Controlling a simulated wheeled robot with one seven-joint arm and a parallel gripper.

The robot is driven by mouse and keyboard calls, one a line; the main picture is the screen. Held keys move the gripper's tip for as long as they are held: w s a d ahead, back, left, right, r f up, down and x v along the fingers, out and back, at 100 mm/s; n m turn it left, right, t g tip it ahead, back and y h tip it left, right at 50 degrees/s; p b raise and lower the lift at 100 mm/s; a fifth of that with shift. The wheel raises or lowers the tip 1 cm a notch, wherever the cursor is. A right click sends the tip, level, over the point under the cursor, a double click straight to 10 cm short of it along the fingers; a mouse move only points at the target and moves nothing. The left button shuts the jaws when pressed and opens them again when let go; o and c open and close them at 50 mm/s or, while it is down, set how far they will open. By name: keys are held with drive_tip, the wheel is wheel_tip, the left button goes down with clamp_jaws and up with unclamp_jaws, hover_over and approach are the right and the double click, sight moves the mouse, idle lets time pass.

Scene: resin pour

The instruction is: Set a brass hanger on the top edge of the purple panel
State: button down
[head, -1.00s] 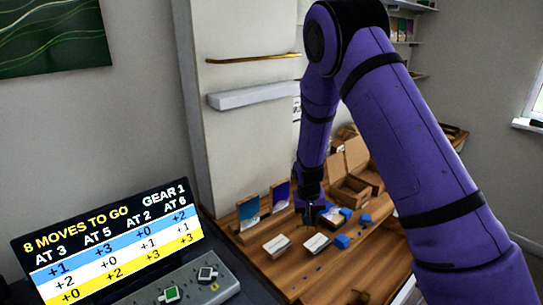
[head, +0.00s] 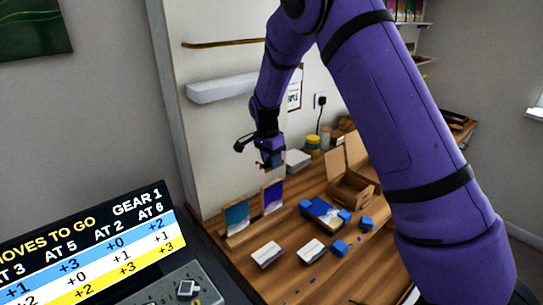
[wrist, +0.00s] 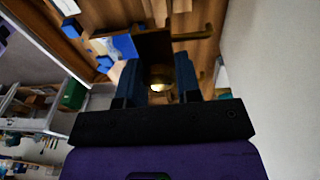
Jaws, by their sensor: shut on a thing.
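The purple panel (head: 272,197) stands upright near the back wall, to the right of a teal panel (head: 236,216). Its upper part is purple-blue and its lower part pale. My gripper (head: 270,158) is raised above the purple panel, apart from it. In the wrist view my two blue fingers (wrist: 160,85) are shut on a small brass hanger (wrist: 160,80), which shows as a shiny gold-brown patch between them. The hanger's full shape is hidden by the fingers and shadow.
Two white blocks (head: 311,251), several blue blocks (head: 340,247) and a dark blue tray (head: 323,212) lie on the wooden table. An open cardboard box (head: 350,188) stands right. A white shelf (head: 221,88) juts from the wall near my arm. A score screen (head: 90,245) stands left.

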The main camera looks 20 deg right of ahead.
sight(272, 183)
drive_tip(key=shift+f, duration=2.65)
drive_tip(key=shift+f, duration=1.15)
idle(0.9)
drive_tip(key=c, duration=0.7)
unclamp_jaws()
drive_tip(key=shift+c, duration=0.2)
drive_tip(key=shift+r, duration=4)
